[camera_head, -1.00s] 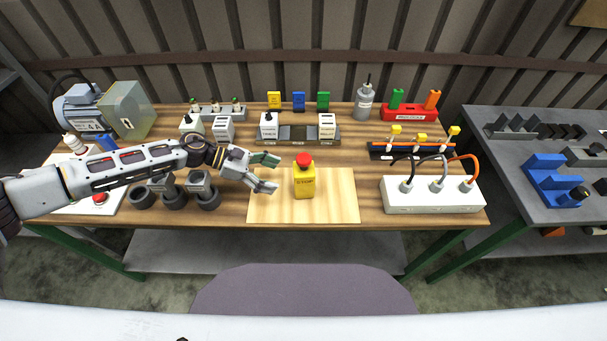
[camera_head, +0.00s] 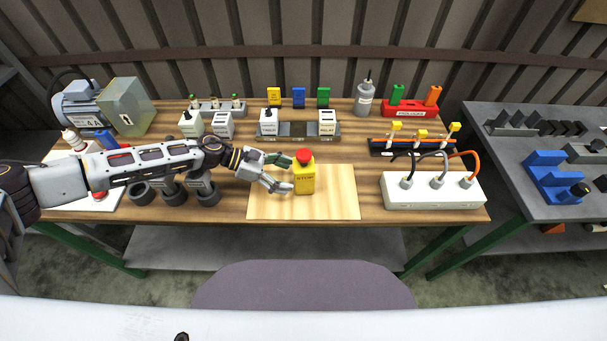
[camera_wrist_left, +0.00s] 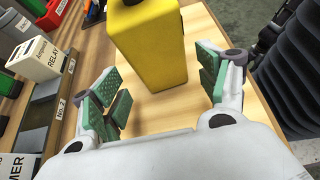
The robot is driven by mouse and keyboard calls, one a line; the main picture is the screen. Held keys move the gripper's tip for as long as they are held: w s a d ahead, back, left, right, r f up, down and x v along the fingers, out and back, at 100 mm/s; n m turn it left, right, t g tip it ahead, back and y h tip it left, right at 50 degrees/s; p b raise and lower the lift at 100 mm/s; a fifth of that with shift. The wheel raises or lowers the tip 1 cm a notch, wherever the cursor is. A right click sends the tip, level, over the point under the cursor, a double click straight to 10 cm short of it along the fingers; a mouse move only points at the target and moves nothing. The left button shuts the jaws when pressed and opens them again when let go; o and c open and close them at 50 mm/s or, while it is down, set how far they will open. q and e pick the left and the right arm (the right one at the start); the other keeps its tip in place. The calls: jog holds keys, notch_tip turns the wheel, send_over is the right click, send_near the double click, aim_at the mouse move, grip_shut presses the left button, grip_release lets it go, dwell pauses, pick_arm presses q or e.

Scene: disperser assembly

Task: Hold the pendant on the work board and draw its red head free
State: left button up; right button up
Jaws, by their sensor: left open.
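The yellow pendant (camera_head: 304,182) stands upright on the pale wooden work board (camera_head: 337,205), with its red head (camera_head: 304,156) on top. My left gripper (camera_head: 285,174) is open at the left side of the pendant, its fingers pointing at it. In the left wrist view the yellow body (camera_wrist_left: 150,45) stands ahead of the two green-padded fingers (camera_wrist_left: 163,92), beyond their tips or just reaching between them; contact is not clear. The red head is outside that view. My right gripper is not in view.
A white block with cables (camera_head: 432,194) stands right of the board. Dark round parts (camera_head: 172,196) lie under my left arm. Relay and timer blocks (camera_head: 298,132) stand behind the board. The board's right half is clear.

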aim_at(300, 180)
pick_arm(q)
jog(key=shift+x, duration=0.85)
jog(key=shift+b+x, duration=0.55)
jog(key=shift+x, duration=1.35)
jog(key=shift+c, duration=0.3)
jog(key=c, duration=0.9)
jog(key=o, duration=0.3)
jog(key=c, duration=0.7)
